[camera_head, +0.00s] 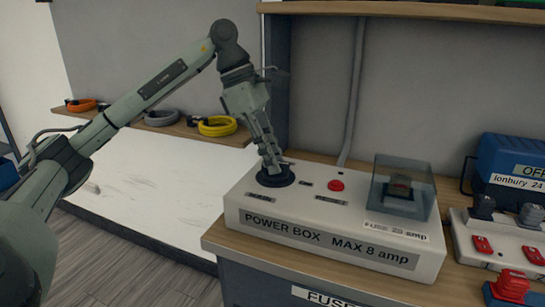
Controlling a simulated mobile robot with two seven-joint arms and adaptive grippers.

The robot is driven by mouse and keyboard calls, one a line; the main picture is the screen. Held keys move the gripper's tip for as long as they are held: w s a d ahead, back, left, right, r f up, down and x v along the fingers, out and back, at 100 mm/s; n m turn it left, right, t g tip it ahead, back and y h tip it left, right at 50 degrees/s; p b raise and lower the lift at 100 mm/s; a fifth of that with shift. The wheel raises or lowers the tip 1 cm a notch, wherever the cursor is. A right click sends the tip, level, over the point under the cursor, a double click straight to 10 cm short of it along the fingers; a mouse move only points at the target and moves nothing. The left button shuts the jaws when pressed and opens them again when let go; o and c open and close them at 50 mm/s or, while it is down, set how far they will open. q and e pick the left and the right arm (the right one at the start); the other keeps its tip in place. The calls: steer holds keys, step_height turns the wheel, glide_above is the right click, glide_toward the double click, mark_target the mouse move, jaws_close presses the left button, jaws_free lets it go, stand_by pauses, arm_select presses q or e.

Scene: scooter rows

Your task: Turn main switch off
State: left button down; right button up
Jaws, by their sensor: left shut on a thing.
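A white power box (328,257) labelled "POWER BOX MAX 8 amp" stands on a wooden-topped cabinet. On its top left is a round black switch base (276,181). My left gripper (272,168) points down onto this switch and is shut on it. The gripper's fingers hide most of the switch knob, so its position cannot be read. A red button (336,185) sits to the right of the switch. My right gripper is not in view.
A clear dark cover (405,175) stands on the box's right side. A blue box (511,165) and a panel with red switches (483,246) are at the right. Coiled yellow (217,126), grey and orange cables lie on a shelf at the left. A grey conduit (354,90) runs up the wall behind.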

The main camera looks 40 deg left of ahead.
arm_select(q)
steer(key=n+t, duration=0.1)
steer(key=n, duration=0.2)
steer(key=shift+s+n+y, duration=0.1)
steer(key=shift+n+y, duration=0.2)
steer(key=n+t+y, duration=0.1)
steer(key=n, duration=0.2)
steer(key=shift+d, duration=0.15)
steer(key=n+y, duration=0.1)
steer(key=n, duration=0.2)
steer(key=shift+s+d+t, duration=0.1)
steer(key=shift+t, duration=0.2)
steer(key=n+y+p, duration=0.1)
steer(key=n, duration=0.2)
steer(key=shift+d+r+n, duration=0.1)
steer(key=shift+n, duration=0.3)
steer(key=shift+n+y, duration=0.6)
steer(key=shift+n, duration=0.4)
steer(key=shift+n+y, duration=0.3)
steer(key=shift+n, duration=0.4)
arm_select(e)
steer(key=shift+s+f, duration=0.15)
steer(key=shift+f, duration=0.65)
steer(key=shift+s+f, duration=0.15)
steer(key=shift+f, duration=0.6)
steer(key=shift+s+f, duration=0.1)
